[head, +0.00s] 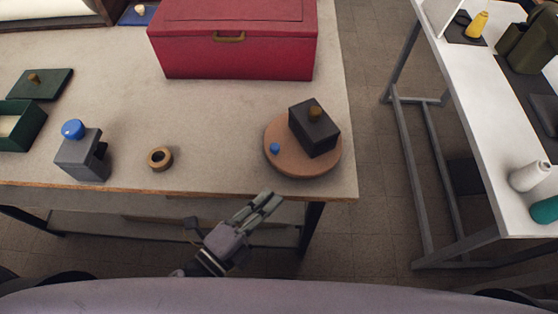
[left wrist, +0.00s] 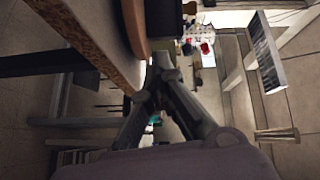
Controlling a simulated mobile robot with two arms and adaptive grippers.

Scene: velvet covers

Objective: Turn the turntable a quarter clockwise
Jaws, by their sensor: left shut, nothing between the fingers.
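The turntable (head: 285,163) is a round pinkish-brown disc near the front right corner of the table. A small blue knob (head: 274,148) sits on its left part. A black box (head: 316,132) with a brownish knob on top stands on its right part. My left gripper (head: 270,199) is shut and empty, just in front of the table's front edge and below the turntable in the picture, apart from it. In the left wrist view its fingers (left wrist: 160,62) meet close to the turntable's rim (left wrist: 134,25). My right gripper is not in view.
A red chest (head: 235,55) stands behind the turntable. A wooden ring (head: 160,158), a grey block with a blue ball (head: 80,158) and a green box (head: 20,128) are to the left. A white table (head: 470,130) stands right, across a floor gap.

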